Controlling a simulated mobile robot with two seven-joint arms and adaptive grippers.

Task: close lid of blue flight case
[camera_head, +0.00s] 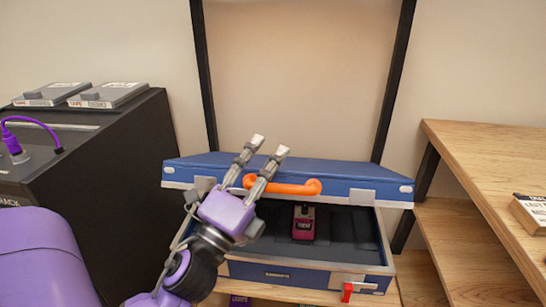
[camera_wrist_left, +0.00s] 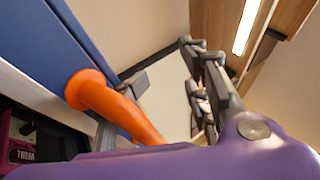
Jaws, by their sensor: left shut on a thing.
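The blue flight case (camera_head: 330,275) sits on a wooden shelf, its front facing me. Its blue lid (camera_head: 345,180) is partly lowered, with a gap above the base that shows the dark inside. The orange handle (camera_head: 300,187) is on the lid's front edge; it also shows close up in the left wrist view (camera_wrist_left: 115,108). My purple left gripper (camera_head: 268,150) is at the handle's left part, shut on it, with fingertips pointing up over the lid. The gripper's palm hides part of the handle. My right gripper is not in view.
A magenta pedal (camera_head: 303,223) lies inside the case. A black cabinet (camera_head: 110,140) with grey boxes (camera_head: 108,94) stands left. Wooden shelves (camera_head: 490,150) are at right. Black uprights (camera_head: 397,75) rise behind the lid.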

